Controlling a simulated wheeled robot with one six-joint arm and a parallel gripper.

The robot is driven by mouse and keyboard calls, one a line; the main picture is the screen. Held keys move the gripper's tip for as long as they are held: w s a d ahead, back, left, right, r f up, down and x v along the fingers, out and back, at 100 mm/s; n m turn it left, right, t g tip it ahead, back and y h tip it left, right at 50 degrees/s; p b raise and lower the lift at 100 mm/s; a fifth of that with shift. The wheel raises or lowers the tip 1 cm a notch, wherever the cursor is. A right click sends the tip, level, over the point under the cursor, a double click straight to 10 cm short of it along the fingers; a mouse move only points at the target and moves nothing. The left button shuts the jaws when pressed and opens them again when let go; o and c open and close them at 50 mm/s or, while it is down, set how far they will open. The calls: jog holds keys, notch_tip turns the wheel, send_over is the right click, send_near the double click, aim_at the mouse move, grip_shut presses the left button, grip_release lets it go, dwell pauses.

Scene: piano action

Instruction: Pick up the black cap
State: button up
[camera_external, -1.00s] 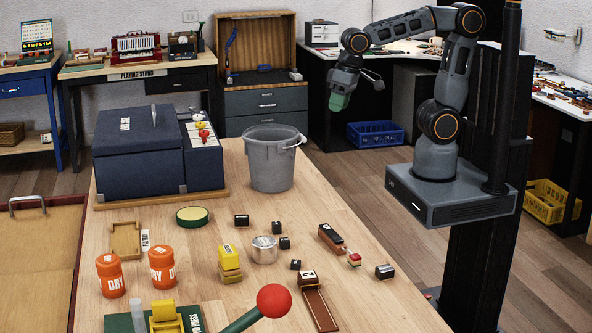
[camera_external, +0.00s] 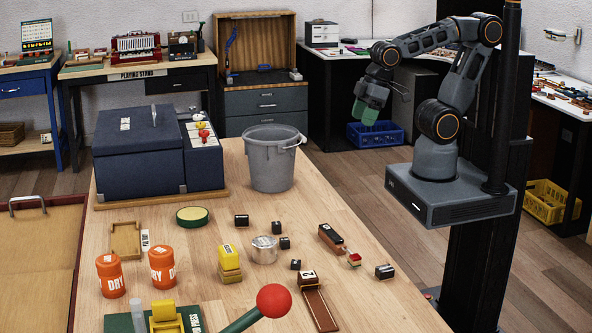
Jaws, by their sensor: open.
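Several small black blocks with light marks lie on the wooden table (camera_external: 215,285), and I cannot tell which is the black cap. One black block (camera_external: 241,221) is near the grey bucket, with a second (camera_external: 277,228) and a third (camera_external: 284,243) by the metal cup. Another black block (camera_external: 295,265) is nearer the front, and a larger one (camera_external: 385,272) lies near the right edge. My gripper (camera_external: 364,116), with green fingers, hangs in the air beyond the table's right edge, apart from all the blocks. It is open, and no object shows in it.
A grey bucket (camera_external: 270,165) and a dark blue case (camera_external: 140,155) stand at the back of the table. A red-ball lever (camera_external: 273,301) rises in front.

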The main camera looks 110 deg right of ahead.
jog(key=n+g+b, duration=0.1)
jog(key=g+b, duration=0.2)
jog(key=g, duration=0.1)
send_over(385, 268)
notch_tip(385, 268, down, 10)
jog(key=f, duration=0.8)
jog(key=shift+w+p, duration=0.2)
jog(key=shift+p, duration=0.1)
jog(key=shift+s+d+f+p, duration=0.15)
jog(key=shift+f+p, duration=0.1)
jog(key=shift+f, duration=1.05)
jog(key=shift+s+a+f+p, duration=0.1)
jog(key=shift+f+p, duration=0.15)
jog(key=shift+f, duration=1)
